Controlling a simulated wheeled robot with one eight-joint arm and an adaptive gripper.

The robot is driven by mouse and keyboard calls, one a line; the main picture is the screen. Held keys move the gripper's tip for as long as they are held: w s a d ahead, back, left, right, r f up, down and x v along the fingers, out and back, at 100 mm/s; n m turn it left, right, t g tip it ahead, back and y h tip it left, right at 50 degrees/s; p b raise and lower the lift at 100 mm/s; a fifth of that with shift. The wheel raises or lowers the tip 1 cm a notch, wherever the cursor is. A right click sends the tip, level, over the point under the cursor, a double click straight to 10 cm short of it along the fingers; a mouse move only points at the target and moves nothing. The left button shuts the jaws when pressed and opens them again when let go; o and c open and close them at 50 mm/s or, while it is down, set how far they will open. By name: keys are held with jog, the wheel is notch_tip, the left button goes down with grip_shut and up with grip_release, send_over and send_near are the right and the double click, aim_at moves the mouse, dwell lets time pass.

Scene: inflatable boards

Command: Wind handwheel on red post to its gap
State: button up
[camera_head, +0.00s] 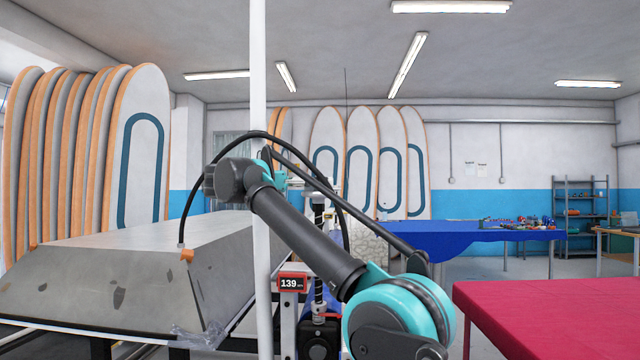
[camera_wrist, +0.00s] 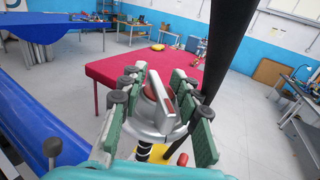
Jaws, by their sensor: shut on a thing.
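In the wrist view, my gripper (camera_wrist: 158,92) has its green fingers on both sides of a round grey handwheel (camera_wrist: 148,122) and is shut on it. The handwheel has a raised grip with a red face (camera_wrist: 159,98). A dark threaded screw (camera_wrist: 144,151) shows just below it. In the head view, a screw post (camera_head: 319,240) stands behind my arm, beside a red-framed display (camera_head: 293,283) reading 139. My gripper is mostly hidden there by my arm and the white pole. I cannot make out the gap or any scale on the post.
A grey block-like form (camera_head: 130,265) lies on a bench at left, close to the post. A white pole (camera_head: 259,230) stands in front. A red-covered table (camera_head: 560,305) is at right and a blue-covered table (camera_head: 450,240) farther back. Floor between them is clear.

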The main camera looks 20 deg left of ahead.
jog(key=shift+a, duration=0.1)
dwell(0.5)
jog(key=o, duration=1.2)
jog(key=shift+n+t+y, duration=0.4)
jog(key=shift+t, duration=0.1)
